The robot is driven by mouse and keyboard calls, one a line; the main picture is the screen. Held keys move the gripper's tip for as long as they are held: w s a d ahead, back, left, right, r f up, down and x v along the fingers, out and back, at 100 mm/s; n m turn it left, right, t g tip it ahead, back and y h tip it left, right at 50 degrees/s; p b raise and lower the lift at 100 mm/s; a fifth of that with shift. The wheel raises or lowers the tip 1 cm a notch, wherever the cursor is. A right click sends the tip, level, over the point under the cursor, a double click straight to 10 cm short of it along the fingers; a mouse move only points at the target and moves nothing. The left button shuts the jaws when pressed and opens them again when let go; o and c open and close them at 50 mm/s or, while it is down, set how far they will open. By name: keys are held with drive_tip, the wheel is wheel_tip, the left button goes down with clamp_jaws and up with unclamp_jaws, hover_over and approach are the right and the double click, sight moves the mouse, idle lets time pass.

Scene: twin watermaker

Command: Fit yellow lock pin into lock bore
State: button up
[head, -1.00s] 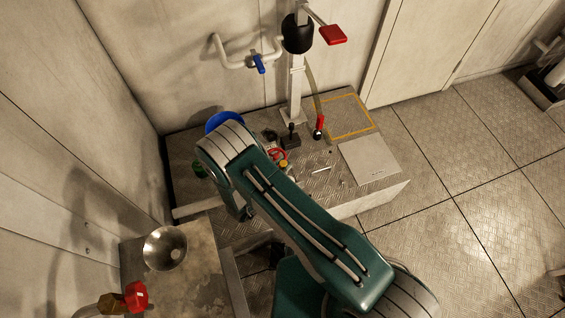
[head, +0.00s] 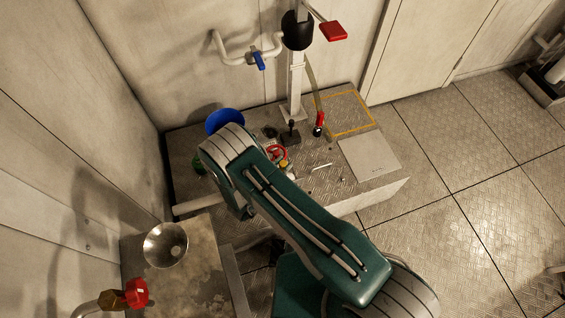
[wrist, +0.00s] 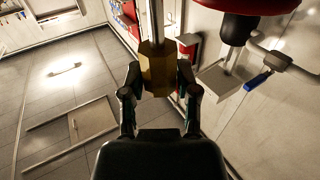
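In the wrist view a brass-yellow hexagonal block with a metal rod running up from it, seemingly the yellow lock pin (wrist: 157,70), sits between the two fingers of my gripper (wrist: 159,72). The fingers appear closed on its sides. A red ring with a small yellow part (head: 279,155) shows on the bench just beyond my arm. I cannot make out the lock bore in either view.
The metal bench (head: 330,188) carries a white post (head: 296,92), a blue bowl-like part (head: 225,121), a black lever (head: 290,133), a red-handled part (head: 319,124), a small pale rod (head: 321,167) and a grey plate (head: 370,160). A funnel (head: 166,245) stands at lower left.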

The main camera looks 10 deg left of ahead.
drive_tip(key=shift+o, duration=0.9)
wheel_tip(320, 180, up, 10)
drive_tip(key=shift+f, duration=0.1)
idle(0.5)
